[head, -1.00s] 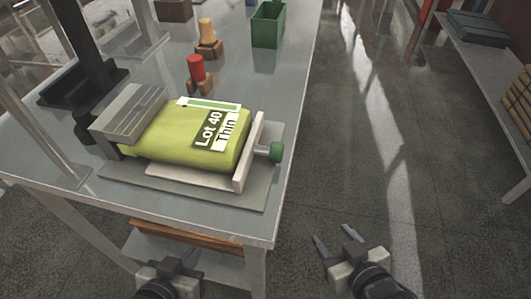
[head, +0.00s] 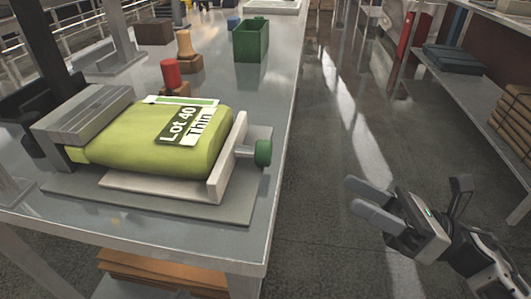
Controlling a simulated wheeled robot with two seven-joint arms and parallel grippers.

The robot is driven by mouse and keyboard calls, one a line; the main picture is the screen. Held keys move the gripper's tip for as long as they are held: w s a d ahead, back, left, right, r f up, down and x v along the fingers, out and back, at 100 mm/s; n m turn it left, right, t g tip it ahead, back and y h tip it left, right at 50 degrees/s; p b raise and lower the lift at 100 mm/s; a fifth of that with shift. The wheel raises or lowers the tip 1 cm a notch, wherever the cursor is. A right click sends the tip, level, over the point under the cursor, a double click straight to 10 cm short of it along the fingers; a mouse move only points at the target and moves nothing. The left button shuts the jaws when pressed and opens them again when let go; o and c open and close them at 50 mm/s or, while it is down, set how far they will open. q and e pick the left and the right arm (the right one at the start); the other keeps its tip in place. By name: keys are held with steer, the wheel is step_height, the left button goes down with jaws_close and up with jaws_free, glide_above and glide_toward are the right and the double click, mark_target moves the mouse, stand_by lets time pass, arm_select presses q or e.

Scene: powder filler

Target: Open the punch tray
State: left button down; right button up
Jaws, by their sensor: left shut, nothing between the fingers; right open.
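A pale tray (head: 150,187) lies on a grey plate at the near end of the table, under a yellow-green bag (head: 120,140) labelled "Lot 40 Thin". The tray has an upright end plate (head: 226,160) at its right, with a green knob (head: 263,153) on a short stem toward the table's right edge. The bag's left end meets a grey ribbed block (head: 85,115), which hides the far end of the tray. My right gripper (head: 351,193) is open and empty over the floor, right of the knob and apart from it. My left gripper is not in view.
The table's right edge (head: 284,150) runs just beyond the knob. Red-topped (head: 171,74) and tan-topped (head: 185,45) stamps and a green bin (head: 250,42) stand farther back. The aisle floor (head: 325,140) is clear up to the shelves (head: 480,120) at right.

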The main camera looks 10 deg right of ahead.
steer(key=p, duration=0.2)
glide_toward(271, 152)
steer(key=p+x, duration=0.2)
steer(key=x, duration=0.7)
steer(key=shift+w+r, duration=0.1)
steer(key=shift+w, duration=0.05)
steer(key=shift+w+a+r, duration=0.15)
steer(key=shift+w+a, duration=0.1)
steer(key=shift+a, duration=0.4)
steer(key=shift+c, duration=0.3)
